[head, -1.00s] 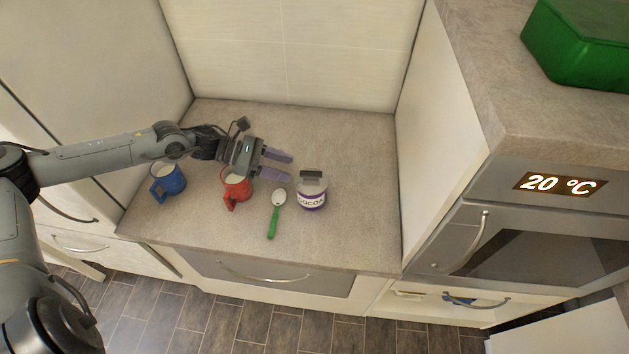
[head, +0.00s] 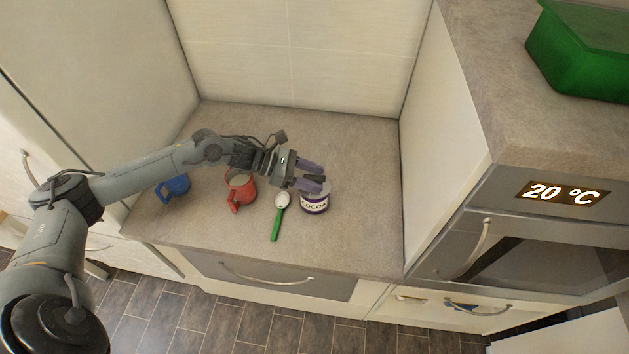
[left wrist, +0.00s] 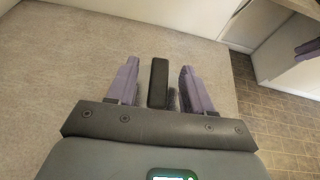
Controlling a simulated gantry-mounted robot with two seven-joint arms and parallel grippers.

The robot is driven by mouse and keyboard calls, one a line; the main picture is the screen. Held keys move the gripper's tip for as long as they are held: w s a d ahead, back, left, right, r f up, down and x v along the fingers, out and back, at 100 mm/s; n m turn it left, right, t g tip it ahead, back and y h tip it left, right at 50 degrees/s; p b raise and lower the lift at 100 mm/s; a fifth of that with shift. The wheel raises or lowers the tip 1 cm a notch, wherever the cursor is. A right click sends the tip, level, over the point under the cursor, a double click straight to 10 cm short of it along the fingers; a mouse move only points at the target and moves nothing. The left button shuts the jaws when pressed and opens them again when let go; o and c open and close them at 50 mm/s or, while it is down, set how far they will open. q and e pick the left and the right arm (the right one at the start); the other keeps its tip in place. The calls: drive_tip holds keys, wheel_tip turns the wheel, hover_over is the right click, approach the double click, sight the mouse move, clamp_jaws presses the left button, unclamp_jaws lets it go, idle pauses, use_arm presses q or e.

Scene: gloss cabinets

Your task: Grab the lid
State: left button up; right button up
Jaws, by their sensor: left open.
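The cocoa jar (head: 315,205) is white with a purple label band and stands on the counter. In the head view its lid is mostly hidden by my left gripper (head: 315,176). The gripper is open, with its purple fingers over the top of the jar. In the left wrist view the lid's dark bar handle (left wrist: 158,82) lies between the two open fingers, with a gap on each side. A purple shape at the right edge of that view looks like fingers of my right gripper (left wrist: 308,47); its state is unclear.
A green-handled spoon (head: 278,217) lies left of the jar. A red mug (head: 240,190) and a blue mug (head: 177,187) stand further left, the blue one partly behind my arm. A green box (head: 580,55) sits on the higher counter at right. The counter behind the jar is clear.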

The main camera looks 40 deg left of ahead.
use_arm(q)
drive_tip(key=shift+p+x, duration=0.35)
drive_tip(key=shift+x, duration=1.15)
drive_tip(key=shift+c, duration=0.3)
clamp_jaws()
